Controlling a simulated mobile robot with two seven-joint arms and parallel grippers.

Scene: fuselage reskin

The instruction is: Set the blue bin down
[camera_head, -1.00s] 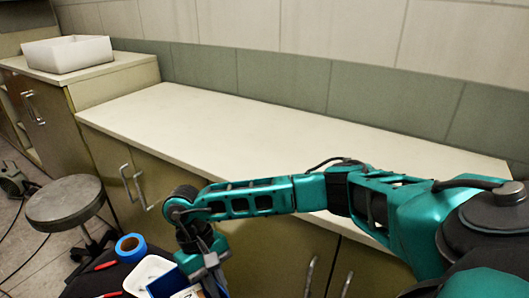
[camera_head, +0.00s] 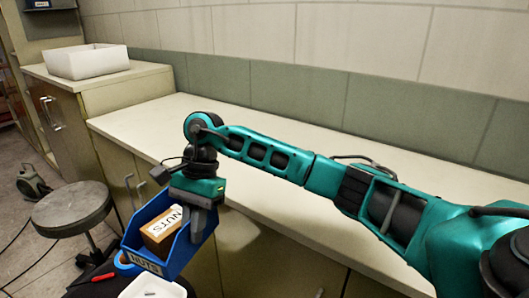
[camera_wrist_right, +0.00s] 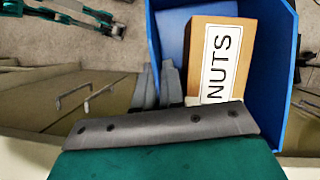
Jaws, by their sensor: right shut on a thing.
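The blue bin (camera_head: 181,250) hangs from my right gripper (camera_head: 197,222) in the head view, in front of the counter's front edge. In the right wrist view the bin (camera_wrist_right: 282,75) and the box (camera_wrist_right: 202,40) fill the right half. There the fingers of my right gripper (camera_wrist_right: 158,85) are closed on the bin's left wall.
The long cream counter top (camera_head: 300,150) is bare. A white open box (camera_head: 87,61) stands on the higher cabinet at the left. A round stool (camera_head: 72,207) stands on the floor. A white tray (camera_head: 152,289), blue tape roll (camera_head: 128,265) and red marker (camera_head: 103,277) are below the bin.

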